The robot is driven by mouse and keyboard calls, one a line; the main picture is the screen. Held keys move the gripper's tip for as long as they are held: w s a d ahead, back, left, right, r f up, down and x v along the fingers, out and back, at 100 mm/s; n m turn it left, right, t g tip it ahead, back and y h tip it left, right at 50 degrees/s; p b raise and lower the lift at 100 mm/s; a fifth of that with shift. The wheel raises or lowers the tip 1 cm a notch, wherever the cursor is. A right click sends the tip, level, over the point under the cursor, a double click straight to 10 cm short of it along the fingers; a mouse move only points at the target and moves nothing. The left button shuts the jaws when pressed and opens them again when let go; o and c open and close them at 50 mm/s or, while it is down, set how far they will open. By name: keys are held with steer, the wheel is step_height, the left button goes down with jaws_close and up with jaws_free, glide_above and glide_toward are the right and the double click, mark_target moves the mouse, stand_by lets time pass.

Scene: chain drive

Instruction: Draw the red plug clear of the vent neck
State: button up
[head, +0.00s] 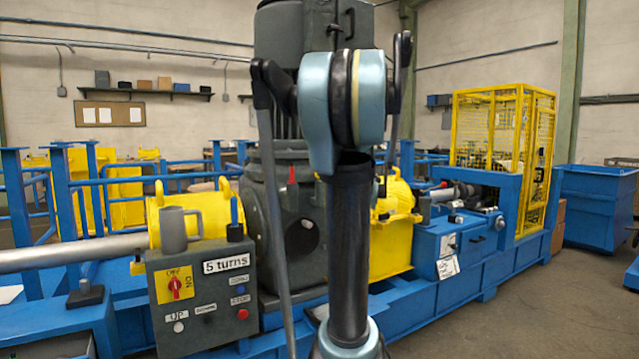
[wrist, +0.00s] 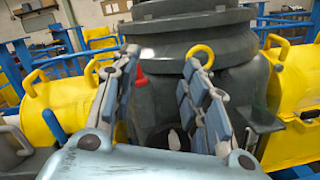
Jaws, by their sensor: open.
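The red plug (head: 292,175) shows as a small red piece on the dark grey gearbox housing (head: 262,225), left of my arm in the head view. In the wrist view the red plug (wrist: 140,76) stands upright on the housing, just right of my left finger's tip. The vent neck under it is too small to make out. My gripper (wrist: 163,62) is open, with nothing between its fingers. The plug lies within the gap in the picture, close to the left finger; I cannot tell how far beyond the fingertips it is. My arm hides the gripper in the head view.
A yellow lifting ring (wrist: 203,52) shows near the right fingertip. Yellow guards (wrist: 60,105) flank the housing. A control box (head: 203,290) with a grey mug (head: 180,229) on top stands front left. A yellow cage (head: 505,150) stands at the right.

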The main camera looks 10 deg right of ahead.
mark_target(292, 181)
steer(key=w+a+f+n+g+y, duration=0.1)
steer(key=w+a+n, duration=0.1)
steer(key=w, duration=0.3)
steer(key=w+a+f+n+g+y, duration=0.1)
steer(key=w+a+f+n, duration=0.1)
steer(key=w+a, duration=0.2)
steer(key=w+a+f+n+g+y, duration=0.1)
steer(key=w+a+n, duration=0.2)
steer(key=w, duration=0.4)
steer(key=shift+a+f+y, duration=0.3)
steer(key=shift+a+y, duration=0.1)
steer(key=shift+a, duration=0.15)
steer(key=shift+r, duration=0.1)
steer(key=c, duration=1)
